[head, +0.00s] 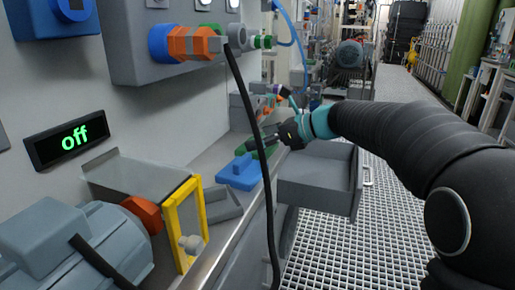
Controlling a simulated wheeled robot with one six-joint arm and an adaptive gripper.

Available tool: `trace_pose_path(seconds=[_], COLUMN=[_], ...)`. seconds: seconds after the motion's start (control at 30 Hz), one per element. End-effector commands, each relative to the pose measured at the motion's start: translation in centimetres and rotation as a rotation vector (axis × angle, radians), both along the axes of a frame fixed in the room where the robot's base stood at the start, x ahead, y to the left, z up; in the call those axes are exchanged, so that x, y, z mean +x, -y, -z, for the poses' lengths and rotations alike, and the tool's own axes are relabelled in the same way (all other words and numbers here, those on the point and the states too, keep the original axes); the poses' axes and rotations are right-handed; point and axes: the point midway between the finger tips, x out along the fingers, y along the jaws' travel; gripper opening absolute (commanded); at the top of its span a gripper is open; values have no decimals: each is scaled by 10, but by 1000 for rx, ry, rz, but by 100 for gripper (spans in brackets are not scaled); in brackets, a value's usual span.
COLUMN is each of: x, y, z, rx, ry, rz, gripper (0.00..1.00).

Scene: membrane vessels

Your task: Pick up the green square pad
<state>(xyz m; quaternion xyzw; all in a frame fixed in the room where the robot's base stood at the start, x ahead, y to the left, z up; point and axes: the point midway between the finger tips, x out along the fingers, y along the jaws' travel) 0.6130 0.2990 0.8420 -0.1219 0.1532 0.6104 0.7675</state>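A green piece (243,150), which looks like the green square pad, lies on the grey ledge behind a blue block.
A blue block (240,173) stands just in front of the green piece. The black cable (256,130) hangs across the view before my gripper. An open grey drawer (318,180) juts out below my arm. A yellow frame (184,222) and grey motor (75,245) stand nearer.

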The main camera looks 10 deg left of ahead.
Motion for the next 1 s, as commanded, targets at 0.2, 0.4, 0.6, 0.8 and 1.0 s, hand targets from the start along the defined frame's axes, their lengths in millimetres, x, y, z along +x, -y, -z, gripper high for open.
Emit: trace_pose_path(seconds=[0.2, 0.4, 0.6, 0.8, 1.0], x=[1, 1, 1, 1, 1], y=[-6, -6, -6, -6, -6], z=[2, 2, 2, 2, -7], rx=[0, 0, 1, 1, 1], ry=[0, 0, 0, 0, 1], rz=[0, 0, 0, 0, 1], gripper=[96, 63, 30, 30, 30])
